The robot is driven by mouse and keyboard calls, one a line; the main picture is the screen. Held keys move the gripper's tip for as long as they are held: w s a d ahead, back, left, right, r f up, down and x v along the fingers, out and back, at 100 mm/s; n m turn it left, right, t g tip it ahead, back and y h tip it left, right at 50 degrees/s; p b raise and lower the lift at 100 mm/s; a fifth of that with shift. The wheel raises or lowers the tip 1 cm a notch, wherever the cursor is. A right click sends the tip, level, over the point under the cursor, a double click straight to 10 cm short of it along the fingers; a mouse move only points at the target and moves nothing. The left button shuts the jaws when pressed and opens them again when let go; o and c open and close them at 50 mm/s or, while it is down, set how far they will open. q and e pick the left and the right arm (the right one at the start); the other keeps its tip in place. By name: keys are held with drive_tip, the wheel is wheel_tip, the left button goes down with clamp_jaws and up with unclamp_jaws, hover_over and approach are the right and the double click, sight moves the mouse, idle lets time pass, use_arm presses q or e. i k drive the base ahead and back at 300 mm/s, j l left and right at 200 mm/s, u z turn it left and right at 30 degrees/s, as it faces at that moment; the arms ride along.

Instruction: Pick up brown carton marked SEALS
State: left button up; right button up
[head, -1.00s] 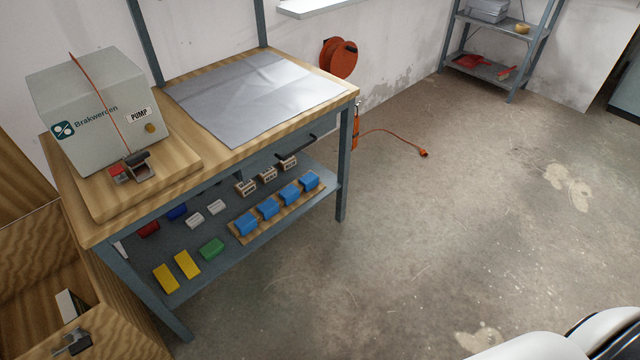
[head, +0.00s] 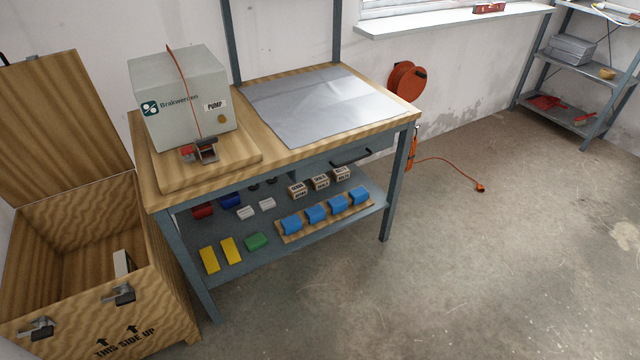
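Three small light-brown cartons with dark lettering stand in a slanting row on the lower shelf (head: 225,278) of the workbench: a left carton (head: 298,190), a middle carton (head: 320,181) and a right carton (head: 341,173). The print is too small for me to tell surely which one reads SEALS. They stand upright, below the bench top and behind the blue parts. Neither of my grippers is in view.
Blue parts lie on a wooden board (head: 284,238) in front of the cartons. Yellow blocks (head: 209,260), a green block (head: 257,241) and white blocks (head: 267,203) lie left. A drawer handle (head: 351,158) juts above. An open crate (head: 165,290) stands left; floor right is clear.

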sight(321, 181)
drive_tip(key=i+l, duration=0.2)
drive_tip(key=i, duration=0.25)
drive_tip(key=i+l+z, duration=0.1)
drive_tip(key=i, duration=0.35)
